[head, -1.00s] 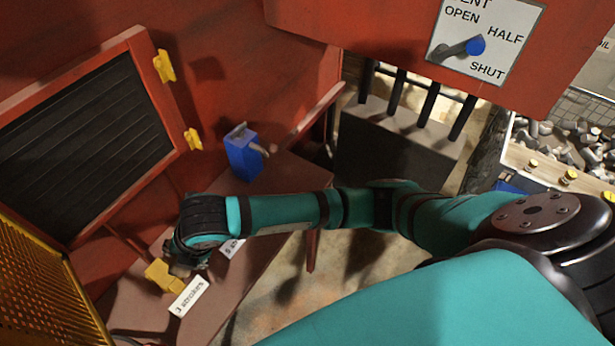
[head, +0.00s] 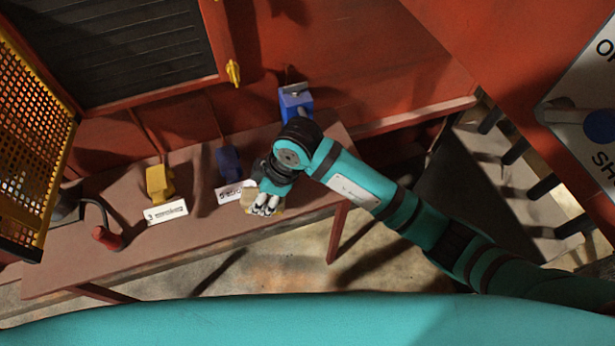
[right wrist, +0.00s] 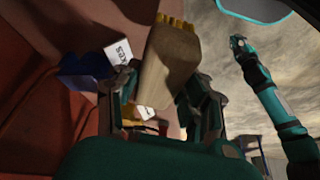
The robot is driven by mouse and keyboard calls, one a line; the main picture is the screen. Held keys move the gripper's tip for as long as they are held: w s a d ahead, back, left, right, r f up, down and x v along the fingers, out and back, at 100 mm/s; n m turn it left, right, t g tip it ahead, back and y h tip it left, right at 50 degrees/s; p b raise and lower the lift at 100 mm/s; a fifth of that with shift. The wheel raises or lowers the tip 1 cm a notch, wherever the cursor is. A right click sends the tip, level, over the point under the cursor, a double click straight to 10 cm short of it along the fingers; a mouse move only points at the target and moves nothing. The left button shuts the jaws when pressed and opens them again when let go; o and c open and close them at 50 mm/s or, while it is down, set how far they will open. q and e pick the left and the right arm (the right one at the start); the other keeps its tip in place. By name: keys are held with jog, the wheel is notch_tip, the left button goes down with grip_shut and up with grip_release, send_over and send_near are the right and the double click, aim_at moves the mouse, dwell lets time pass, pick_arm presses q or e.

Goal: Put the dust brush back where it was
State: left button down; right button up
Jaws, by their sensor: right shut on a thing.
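The dust brush (right wrist: 172,60) shows in the right wrist view as a tan block with yellow bristles at its far end. My right gripper (right wrist: 165,108) is shut on it. In the head view the right gripper (head: 265,207) is over the bench's front edge, right of the dark blue block. Only a tan bit of the brush (head: 249,206) shows there, the rest hidden by the gripper. My left gripper (right wrist: 238,43) seems to be the small dark end of the teal arm in the right wrist view; its fingers are too small to read. It is outside the head view.
The bench (head: 190,232) bears a yellow block (head: 159,183) with a "3" tag (head: 166,212), a dark blue block (head: 229,163) with a "5" tag (head: 229,194), a bright blue box (head: 295,103) and a red-handled tool (head: 107,238). A yellow mesh guard (head: 38,140) stands left.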

jog(key=w+d, duration=0.2)
jog(key=w+d+p, duration=0.1)
jog(key=w+d, duration=0.1)
jog(key=d, duration=0.1)
jog(key=w+d+p, duration=0.1)
jog(key=w+d, duration=0.1)
jog(key=d, duration=0.1)
jog(key=shift+w+f, duration=0.15)
jog(key=shift+f, duration=0.2)
jog(key=shift+w+d+f, duration=0.1)
jog(key=shift+w+d, duration=0.1)
jog(key=shift+d, duration=0.1)
jog(key=shift+f, duration=0.2)
notch_tip(320, 180, down, 2)
jog(key=shift+f+p, duration=0.15)
jog(key=shift+p, duration=0.45)
jog(key=shift+f, duration=0.45)
jog(key=shift+f, duration=0.1)
jog(key=o, duration=1)
jog(key=b+v, duration=0.2)
jog(key=v, duration=1)
jog(key=shift+d, duration=0.1)
